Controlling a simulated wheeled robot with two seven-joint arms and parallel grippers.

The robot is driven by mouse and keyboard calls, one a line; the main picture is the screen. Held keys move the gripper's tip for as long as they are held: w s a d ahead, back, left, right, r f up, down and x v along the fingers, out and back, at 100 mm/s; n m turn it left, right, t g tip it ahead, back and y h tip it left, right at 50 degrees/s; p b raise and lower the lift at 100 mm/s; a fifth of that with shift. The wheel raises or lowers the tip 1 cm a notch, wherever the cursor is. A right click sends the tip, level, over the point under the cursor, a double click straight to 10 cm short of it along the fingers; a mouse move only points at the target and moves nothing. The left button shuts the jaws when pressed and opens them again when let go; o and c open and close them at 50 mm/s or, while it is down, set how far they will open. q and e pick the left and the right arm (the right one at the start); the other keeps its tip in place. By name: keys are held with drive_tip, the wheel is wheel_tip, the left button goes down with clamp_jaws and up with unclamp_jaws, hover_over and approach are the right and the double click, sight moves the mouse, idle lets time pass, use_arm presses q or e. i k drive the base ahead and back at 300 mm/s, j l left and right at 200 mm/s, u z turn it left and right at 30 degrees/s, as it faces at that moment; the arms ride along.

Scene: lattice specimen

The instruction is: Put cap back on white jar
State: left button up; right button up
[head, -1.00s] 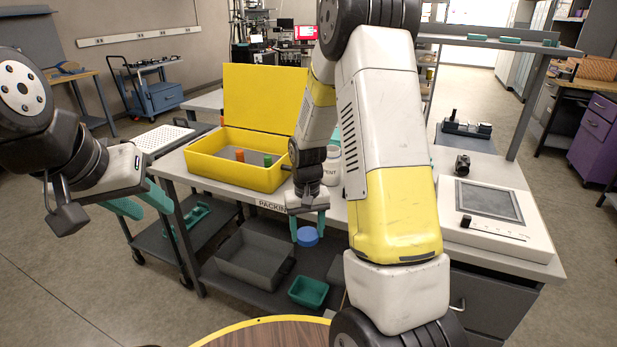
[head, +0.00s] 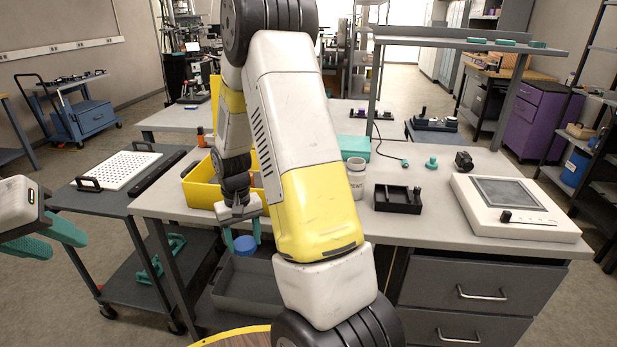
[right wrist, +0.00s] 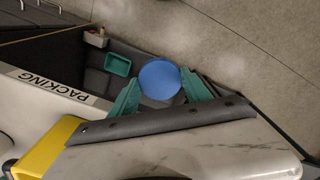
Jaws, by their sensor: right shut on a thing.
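The white jar (head: 356,184) stands upright on the workbench in the head view, just right of my right arm, with no cap on its mouth. Part of its label is hidden by my arm. The blue cap (head: 244,245) is between the teal fingers of my right gripper (head: 242,238), which is shut on it. In the head view they are left of the jar, at the bench's front edge. The cap (right wrist: 160,80) also shows as a round disc in the right wrist view. My left gripper (head: 48,240) is at the far left edge, its teal fingers apart and empty.
A yellow box (head: 199,188) lies partly behind my right arm. A black tray (head: 397,199) sits right of the jar, and a teal box (head: 353,147) behind it. A white device with a screen (head: 515,207) stands further right. A grey bin (head: 247,290) is below the bench.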

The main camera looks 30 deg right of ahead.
sight(356, 168)
drive_tip(key=z, duration=1.85)
